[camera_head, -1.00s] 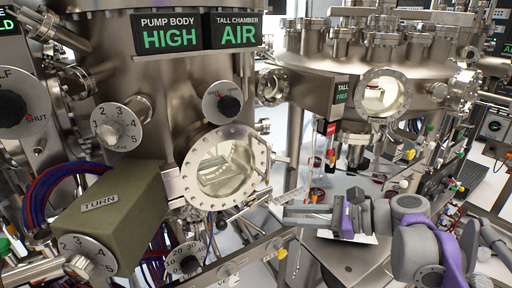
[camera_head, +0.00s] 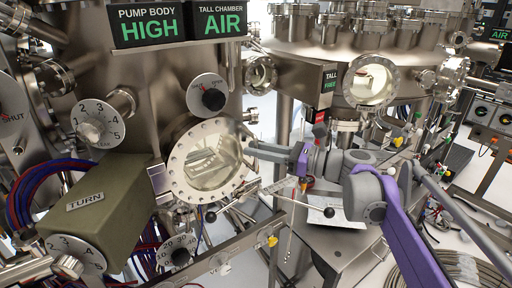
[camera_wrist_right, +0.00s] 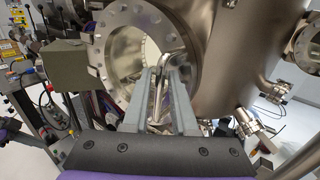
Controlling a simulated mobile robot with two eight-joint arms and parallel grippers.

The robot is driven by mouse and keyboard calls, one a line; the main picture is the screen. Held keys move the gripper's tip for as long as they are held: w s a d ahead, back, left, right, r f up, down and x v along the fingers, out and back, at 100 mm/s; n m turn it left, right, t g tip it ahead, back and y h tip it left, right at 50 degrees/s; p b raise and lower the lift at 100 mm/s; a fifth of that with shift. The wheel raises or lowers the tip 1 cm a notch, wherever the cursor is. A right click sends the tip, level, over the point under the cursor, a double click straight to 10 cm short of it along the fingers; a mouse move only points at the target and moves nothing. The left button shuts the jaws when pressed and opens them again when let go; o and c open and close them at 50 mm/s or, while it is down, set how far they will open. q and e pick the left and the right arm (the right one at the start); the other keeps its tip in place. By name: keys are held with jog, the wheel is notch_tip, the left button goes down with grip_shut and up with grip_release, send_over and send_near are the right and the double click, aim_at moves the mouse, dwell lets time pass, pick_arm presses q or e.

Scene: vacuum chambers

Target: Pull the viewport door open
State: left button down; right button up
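The viewport door (camera_head: 208,160) is a round, bolted metal ring with a glass window, on the front of the left chamber. It looks closed. It also shows in the wrist view (camera_wrist_right: 113,62). My right gripper (camera_head: 252,147) is at the door's right edge. In the wrist view my right gripper (camera_wrist_right: 163,75) has its two grey fingers apart, with a bent metal handle (camera_wrist_right: 168,42) running between them. I cannot tell whether the fingers touch the handle. My left gripper is not in view.
Thin rods with black ball ends (camera_head: 328,212) stick out below the door. A rail (camera_head: 215,255) runs along the front. A second chamber with a round window (camera_head: 370,82) stands at the right.

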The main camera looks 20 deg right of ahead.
jog(key=shift+w+a, duration=0.15)
jog(key=shift+a, duration=0.1)
grip_shut()
dwell(1.4)
